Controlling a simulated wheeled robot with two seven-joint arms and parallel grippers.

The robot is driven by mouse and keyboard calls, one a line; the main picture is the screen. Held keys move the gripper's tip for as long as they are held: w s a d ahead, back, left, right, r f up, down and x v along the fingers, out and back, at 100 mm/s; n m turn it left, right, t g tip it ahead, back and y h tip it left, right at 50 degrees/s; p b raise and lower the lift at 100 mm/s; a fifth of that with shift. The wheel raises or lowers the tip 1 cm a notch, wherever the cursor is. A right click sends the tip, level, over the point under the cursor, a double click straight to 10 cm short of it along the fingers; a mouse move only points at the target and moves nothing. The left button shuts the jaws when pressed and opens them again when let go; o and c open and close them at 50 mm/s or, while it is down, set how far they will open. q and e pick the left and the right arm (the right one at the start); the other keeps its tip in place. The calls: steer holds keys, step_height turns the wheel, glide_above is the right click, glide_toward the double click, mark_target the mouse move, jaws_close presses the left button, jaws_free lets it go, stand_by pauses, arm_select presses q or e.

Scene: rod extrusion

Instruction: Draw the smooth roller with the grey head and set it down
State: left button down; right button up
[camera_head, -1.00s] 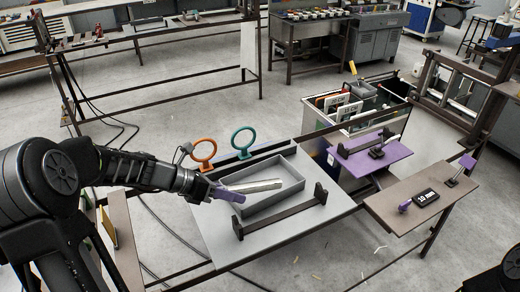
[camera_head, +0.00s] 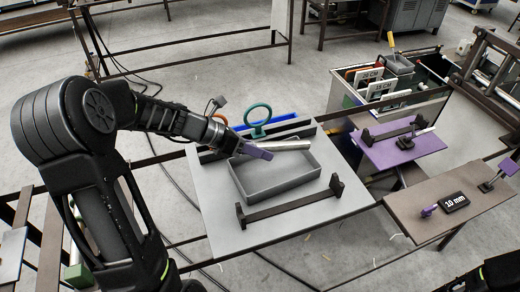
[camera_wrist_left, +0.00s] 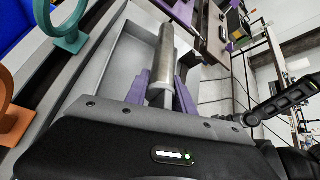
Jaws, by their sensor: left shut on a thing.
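My left gripper (camera_head: 256,151) has purple fingers and is shut on the near end of a grey metal roller (camera_head: 290,145). In the wrist view the roller (camera_wrist_left: 166,55) looks smooth and points away from the palm, with a thinner end between the fingers (camera_wrist_left: 162,95). In the head view it overlaps the back rim of an open grey tray (camera_head: 276,191); its exact height is hard to tell. The tray looks empty. A dark stand with two upright ends (camera_head: 290,206) lies in front of the tray. My right gripper is out of view.
A teal ring (camera_head: 257,114) stands behind the tray, with an orange ring (camera_head: 212,106) partly hidden by my left arm. A purple plate with a black stand (camera_head: 404,150) and a brown table with a "10 mm" sign (camera_head: 455,202) are on the right.

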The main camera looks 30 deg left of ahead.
arm_select(q)
steer(key=shift+f, duration=0.6)
step_height(320, 180, down, 5)
steer(key=b, duration=0.5)
steer(key=c, duration=1)
jaws_free()
steer(key=shift+f, duration=0.1)
steer(key=shift+s, duration=0.1)
steer(key=b+v, duration=0.1)
steer(key=v, duration=0.7)
